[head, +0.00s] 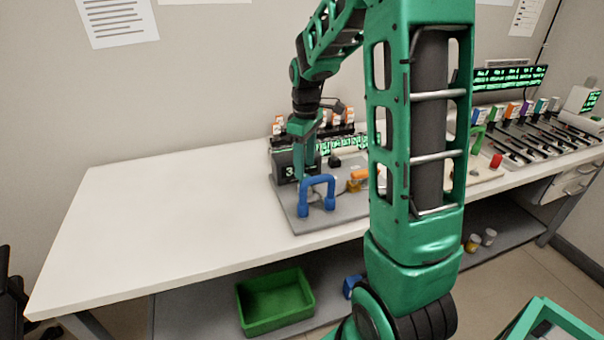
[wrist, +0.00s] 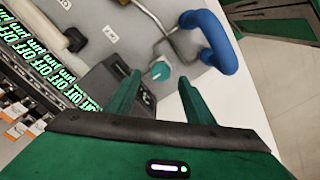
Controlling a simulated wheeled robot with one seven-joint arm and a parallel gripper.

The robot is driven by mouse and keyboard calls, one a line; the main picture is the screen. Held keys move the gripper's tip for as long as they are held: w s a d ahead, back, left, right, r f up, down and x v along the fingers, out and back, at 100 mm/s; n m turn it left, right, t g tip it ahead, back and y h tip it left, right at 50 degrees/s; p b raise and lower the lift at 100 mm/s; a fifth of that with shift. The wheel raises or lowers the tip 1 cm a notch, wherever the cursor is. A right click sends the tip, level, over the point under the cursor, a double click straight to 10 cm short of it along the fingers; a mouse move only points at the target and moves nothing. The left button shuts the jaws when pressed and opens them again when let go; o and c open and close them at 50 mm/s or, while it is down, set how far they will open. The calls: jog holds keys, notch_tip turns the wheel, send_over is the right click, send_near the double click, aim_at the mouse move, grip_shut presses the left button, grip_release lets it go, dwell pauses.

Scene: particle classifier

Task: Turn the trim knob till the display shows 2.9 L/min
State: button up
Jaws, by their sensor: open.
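The trim knob (wrist: 160,71) is a small teal knob with a pale top, set on the grey panel (wrist: 128,35) in the wrist view. My gripper (wrist: 159,84) is open, with one finger on each side of the knob in that view. I cannot tell whether either finger touches it. In the head view my gripper (head: 307,178) points down over the panel and hides the knob. The dark display box (head: 284,167) stands beside it. Its green reading starts with a 3; the rest is hidden behind my gripper.
A blue handle (head: 317,190) stands on the panel close to my gripper, and also shows in the wrist view (wrist: 222,45). An orange part (head: 357,180) is to its right. The white table (head: 160,200) is clear on the left. A green bin (head: 275,302) sits below.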

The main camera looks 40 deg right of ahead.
jog(key=shift+f, duration=1.8)
jog(key=c, duration=1)
jog(key=shift+c, duration=0.2)
